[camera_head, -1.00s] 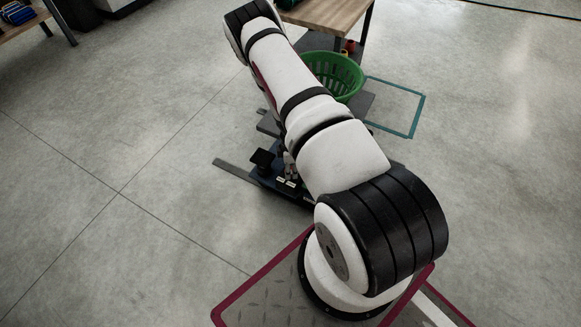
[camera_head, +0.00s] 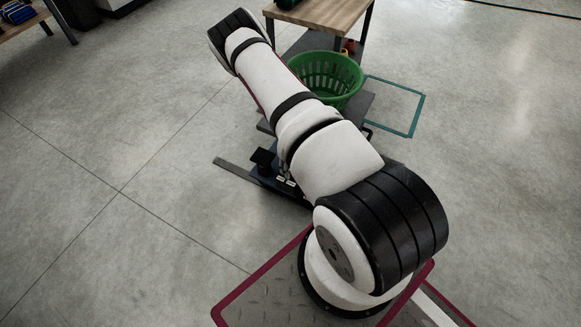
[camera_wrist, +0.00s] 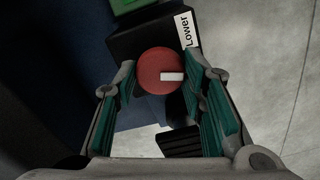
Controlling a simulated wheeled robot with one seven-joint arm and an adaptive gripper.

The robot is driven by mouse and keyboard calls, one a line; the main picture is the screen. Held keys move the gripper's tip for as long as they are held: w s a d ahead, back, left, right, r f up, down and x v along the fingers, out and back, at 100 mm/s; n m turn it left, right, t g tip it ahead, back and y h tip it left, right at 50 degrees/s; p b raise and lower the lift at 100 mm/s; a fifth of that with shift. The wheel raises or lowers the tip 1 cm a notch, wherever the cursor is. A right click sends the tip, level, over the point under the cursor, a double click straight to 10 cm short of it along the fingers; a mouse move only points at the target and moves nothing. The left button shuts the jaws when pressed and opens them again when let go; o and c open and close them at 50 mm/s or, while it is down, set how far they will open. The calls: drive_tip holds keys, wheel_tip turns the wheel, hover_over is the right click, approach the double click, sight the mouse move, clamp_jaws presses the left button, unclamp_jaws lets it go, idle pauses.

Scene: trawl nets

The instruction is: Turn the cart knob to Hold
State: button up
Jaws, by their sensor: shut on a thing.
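In the wrist view, the cart knob (camera_wrist: 153,62) is a round red disc with a white pointer bar, which points to the right of the picture. My gripper (camera_wrist: 160,70) has its green-padded fingers on either side of the knob and is shut on it. A white label reading "Lower" (camera_wrist: 188,30) is at the knob's upper right. No Hold label can be read. In the head view, my arm hides the knob and my gripper; part of the dark blue cart (camera_head: 262,180) shows beneath it.
A green basket (camera_head: 340,73) sits on a grey surface beyond my arm. A wooden-topped table (camera_head: 325,18) stands behind it. A teal outline (camera_head: 414,115) marks the floor at the right.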

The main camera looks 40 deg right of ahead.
drive_tip(key=m, duration=0.5)
idle(0.8)
drive_tip(key=o, duration=1.1)
wheel_tip(320, 180, up, 12)
drive_tip(key=shift+r, duration=0.1)
